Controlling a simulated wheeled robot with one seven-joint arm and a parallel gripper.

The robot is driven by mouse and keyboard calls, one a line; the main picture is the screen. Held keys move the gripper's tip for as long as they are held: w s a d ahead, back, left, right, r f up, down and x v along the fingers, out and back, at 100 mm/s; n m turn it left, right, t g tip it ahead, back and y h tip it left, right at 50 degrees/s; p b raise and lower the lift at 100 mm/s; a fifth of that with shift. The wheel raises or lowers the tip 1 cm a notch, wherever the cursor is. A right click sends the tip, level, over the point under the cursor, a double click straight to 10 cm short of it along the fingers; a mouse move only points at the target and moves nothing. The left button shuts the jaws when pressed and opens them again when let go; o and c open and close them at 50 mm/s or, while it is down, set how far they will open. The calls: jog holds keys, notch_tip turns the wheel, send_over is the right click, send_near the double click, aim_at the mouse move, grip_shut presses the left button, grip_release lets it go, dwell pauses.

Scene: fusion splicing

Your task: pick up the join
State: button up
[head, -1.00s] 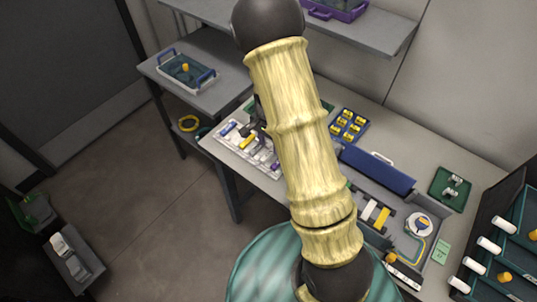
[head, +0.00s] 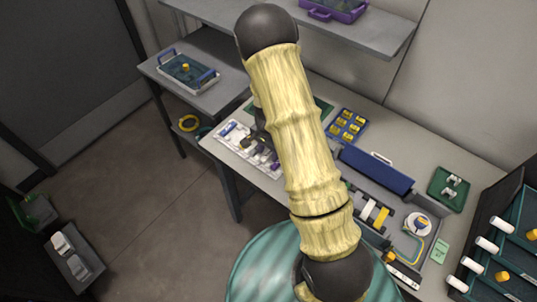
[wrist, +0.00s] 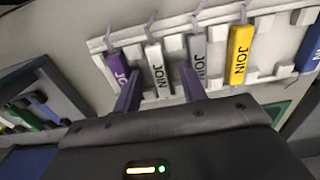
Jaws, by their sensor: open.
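Several joins, flat bars lettered JOIN, sit in a row in a pale rack (wrist: 100,44) in the wrist view. They are a purple join (wrist: 117,70), a white join (wrist: 156,68), a grey join (wrist: 198,52), a yellow join (wrist: 240,52) and, at the right edge, a blue join (wrist: 311,50). My gripper (wrist: 159,76) is open, with its two purple fingers on either side of the white join. I cannot tell whether they touch it. In the head view my gripper (head: 262,141) is over the rack (head: 229,139), partly hidden by my arm.
A tray of yellow pieces (head: 347,127) and a long blue case (head: 375,171) stand right of my arm on the bench. A green tray (head: 448,189) lies farther right. A shelf (head: 375,38) hangs above the bench's back.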

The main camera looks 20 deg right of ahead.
aim_at(268, 153)
jog(key=shift+c, duration=0.2)
jog(key=shift+w, duration=0.1)
grip_shut()
jog(key=shift+a, duration=0.1)
jog(key=shift+r, duration=0.6)
notch_tip(268, 153, up, 9)
jog(key=shift+f, duration=0.1)
